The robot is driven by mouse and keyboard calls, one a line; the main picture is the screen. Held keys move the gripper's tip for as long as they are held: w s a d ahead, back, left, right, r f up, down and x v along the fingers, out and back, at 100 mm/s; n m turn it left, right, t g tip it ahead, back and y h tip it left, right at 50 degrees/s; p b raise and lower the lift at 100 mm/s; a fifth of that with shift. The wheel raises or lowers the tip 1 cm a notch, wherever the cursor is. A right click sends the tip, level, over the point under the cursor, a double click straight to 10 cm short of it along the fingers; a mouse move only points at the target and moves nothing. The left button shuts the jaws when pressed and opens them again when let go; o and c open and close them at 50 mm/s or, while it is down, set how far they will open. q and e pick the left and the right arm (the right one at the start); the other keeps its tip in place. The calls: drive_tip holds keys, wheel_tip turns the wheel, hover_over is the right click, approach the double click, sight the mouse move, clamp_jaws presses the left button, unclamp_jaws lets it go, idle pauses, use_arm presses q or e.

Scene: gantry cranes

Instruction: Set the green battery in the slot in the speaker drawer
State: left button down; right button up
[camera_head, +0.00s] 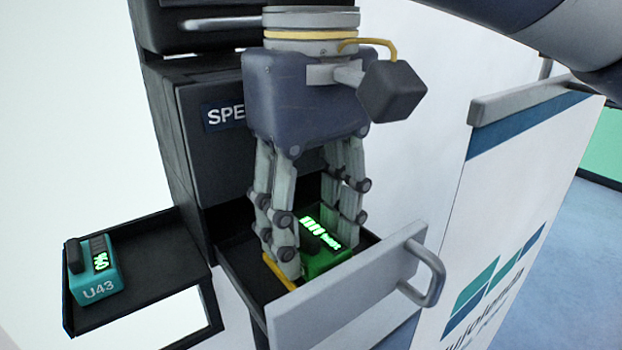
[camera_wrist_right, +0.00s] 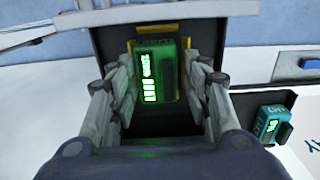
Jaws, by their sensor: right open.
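The green battery (camera_head: 325,256), with a glowing green display, sits inside the open speaker drawer (camera_head: 241,275). In the right wrist view the battery (camera_wrist_right: 157,75) lies at the drawer's far end, between yellow-edged parts of the slot (camera_wrist_right: 188,47). My right gripper (camera_head: 318,245) points down into the drawer, its fingers on either side of the battery. The right wrist view shows the fingers (camera_wrist_right: 166,100) spread, with a gap beside the battery. The fingers hide part of the battery and slot, so I cannot tell how fully it is seated. My left gripper is not in view.
A teal battery marked U43 (camera_head: 96,270) stands on a black side tray (camera_head: 146,292) at the left. The drawer's front panel and handle (camera_head: 428,277) stick out toward the lower right. A white cabinet door with a handle (camera_head: 530,105) is at the right.

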sight(310, 229)
drive_tip(key=shift+r, duration=0.1)
wheel_tip(310, 229, up, 13)
idle(0.6)
idle(0.3)
